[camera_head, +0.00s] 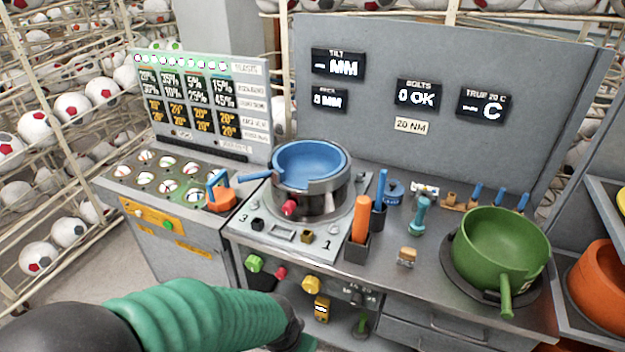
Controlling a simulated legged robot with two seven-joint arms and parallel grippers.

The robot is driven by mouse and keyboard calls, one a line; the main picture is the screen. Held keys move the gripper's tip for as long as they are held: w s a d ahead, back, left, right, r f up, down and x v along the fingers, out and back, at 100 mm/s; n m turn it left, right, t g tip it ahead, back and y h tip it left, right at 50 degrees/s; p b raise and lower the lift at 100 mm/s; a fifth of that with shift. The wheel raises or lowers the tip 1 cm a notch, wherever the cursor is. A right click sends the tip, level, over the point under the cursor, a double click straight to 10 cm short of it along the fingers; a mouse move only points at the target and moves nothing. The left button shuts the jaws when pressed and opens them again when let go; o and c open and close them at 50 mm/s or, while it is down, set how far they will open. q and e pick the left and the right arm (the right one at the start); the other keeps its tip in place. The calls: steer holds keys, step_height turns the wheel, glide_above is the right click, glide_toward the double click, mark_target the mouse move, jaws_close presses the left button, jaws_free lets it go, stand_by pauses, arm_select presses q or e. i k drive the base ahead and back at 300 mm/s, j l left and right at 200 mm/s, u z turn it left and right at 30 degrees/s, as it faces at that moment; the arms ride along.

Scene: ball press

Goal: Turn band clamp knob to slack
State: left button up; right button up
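A red knob (289,207) sticks out at the front of the dark metal band around the press ring (325,205). It looks like the band clamp knob, but no readable label confirms this, and its setting cannot be read. A blue pan (310,162) with its handle to the left sits in the ring. My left arm, in a green ribbed sleeve, crosses the bottom left, in front of and below the press. My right gripper is not in the picture.
Green (254,263), red (281,272) and yellow (311,284) knobs sit on the press's front panel. A green pot (499,249) stands at right, and an orange-handled tool (360,220) stands upright beside the press. Ball racks flank the bench.

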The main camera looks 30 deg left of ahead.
mark_target(288, 208)
steer(key=j+u, duration=0.25)
steer(key=u, duration=0.15)
steer(key=i+j+u, duration=0.15)
steer(key=u, duration=0.25)
steer(key=i+j+u, duration=0.15)
steer(key=u, duration=0.3)
steer(key=j, duration=0.15)
